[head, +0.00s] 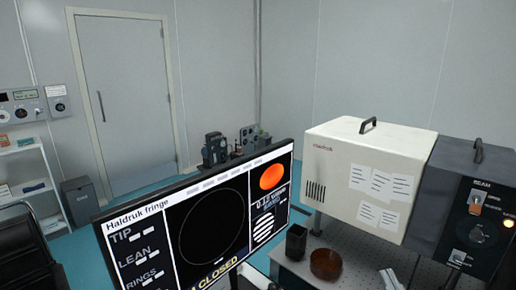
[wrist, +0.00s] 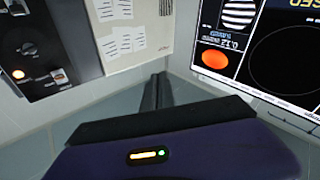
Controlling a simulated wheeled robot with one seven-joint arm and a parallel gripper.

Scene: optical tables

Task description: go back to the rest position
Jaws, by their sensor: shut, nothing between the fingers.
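My gripper (wrist: 158,80) shows in the wrist view, its dark fingers together and nothing between them. It points out over a pale floor or surface, apart from the things around it. The monitor (head: 195,222) stands in the front middle of the head view, with a screen headed "Haldruk fringe". The monitor also shows at the upper right of the wrist view (wrist: 285,50). The cream housing (head: 335,165) with paper notes stands at the right, and it shows in the wrist view too (wrist: 150,25).
A dark control box (head: 455,215) with knobs and a lit orange lamp adjoins the housing. A black cup (head: 296,243) and a brown round dish (head: 326,264) sit on the perforated table (head: 365,272) below. A door (head: 130,95), a bin (head: 80,200) and shelves (head: 20,165) are behind.

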